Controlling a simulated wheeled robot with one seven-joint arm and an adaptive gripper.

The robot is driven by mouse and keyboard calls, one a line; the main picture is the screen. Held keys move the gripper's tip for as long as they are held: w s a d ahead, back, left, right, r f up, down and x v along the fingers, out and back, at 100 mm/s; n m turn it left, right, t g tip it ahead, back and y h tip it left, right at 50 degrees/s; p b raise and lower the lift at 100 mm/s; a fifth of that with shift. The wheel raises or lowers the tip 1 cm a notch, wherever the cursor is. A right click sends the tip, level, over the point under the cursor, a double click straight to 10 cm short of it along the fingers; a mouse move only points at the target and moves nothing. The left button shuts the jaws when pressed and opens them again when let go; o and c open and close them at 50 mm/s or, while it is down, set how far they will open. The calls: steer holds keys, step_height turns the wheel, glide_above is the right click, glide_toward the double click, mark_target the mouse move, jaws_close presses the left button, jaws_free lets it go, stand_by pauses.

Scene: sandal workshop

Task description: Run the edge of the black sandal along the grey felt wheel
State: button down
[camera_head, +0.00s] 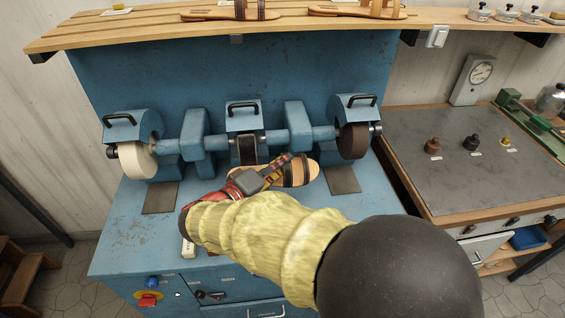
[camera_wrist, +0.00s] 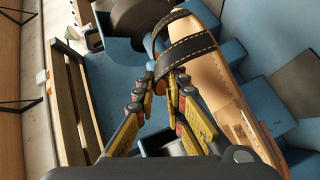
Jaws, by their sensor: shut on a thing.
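The black sandal (camera_head: 300,172) has a tan sole and dark stitched straps. It also shows large at the right of the wrist view (camera_wrist: 208,72). My gripper (camera_wrist: 166,76) is shut on it at the strap side and holds it in front of the grinding machine. In the head view my gripper (camera_head: 277,167) partly hides the sandal. The machine carries a pale off-white wheel (camera_head: 136,161) at left, a narrow dark wheel or belt (camera_head: 247,151) in the middle and a dark brown wheel (camera_head: 353,140) at right. None looks plainly grey. I cannot tell whether the sandal touches any wheel.
The blue machine (camera_head: 130,215) has hooded guards and dark plates below the outer wheels. A slatted shelf (camera_head: 140,27) with other sandals hangs above. At right stands a bench (camera_head: 420,130) with small knobs. A red button (camera_head: 148,299) sits on the front.

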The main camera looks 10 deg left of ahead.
steer(key=shift+s+a, duration=0.15)
steer(key=shift+a, duration=0.3)
steer(key=shift+s+a+b, duration=0.1)
steer(key=shift+a+b, duration=0.2)
steer(key=shift+s+a, duration=0.15)
steer(key=shift+a, duration=0.25)
stand_by(0.5)
steer(key=shift+s+a, duration=0.15)
steer(key=shift+a, duration=0.2)
steer(key=shift+a+b, duration=0.1)
steer(key=shift+b, duration=0.25)
stand_by(0.3)
steer(key=shift+s+a, duration=0.4)
steer(key=shift+a, duration=0.05)
stand_by(0.8)
steer(key=shift+s+a, duration=0.2)
steer(key=shift+a, duration=0.05)
steer(key=shift+b, duration=0.3)
steer(key=shift+w+a, duration=0.1)
steer(key=shift+w, duration=0.1)
stand_by(1.1)
